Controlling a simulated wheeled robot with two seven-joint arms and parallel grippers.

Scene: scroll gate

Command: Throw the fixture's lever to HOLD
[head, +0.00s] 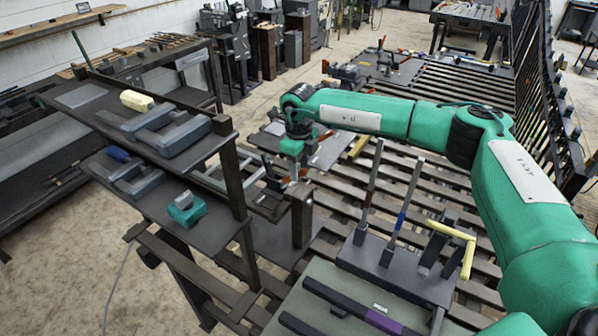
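A dark grey fixture box (372,262) stands on the slatted bench, right of centre. Two tall, thin levers rise from it: a left one (372,180) with a darker lower part, and a right one (407,200) with a blue band. Both lean slightly to the right. A yellow crank-shaped handle (466,240) sits at the box's right end. No HOLD marking is readable. My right arm crosses behind the levers. Its gripper (293,172) points down left of and beyond the fixture, apart from both levers. Its fingers are too small to judge. My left gripper is out of view.
A dark post (301,215) stands below my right gripper. A panel with a purple-ended bar (383,321) lies in front.

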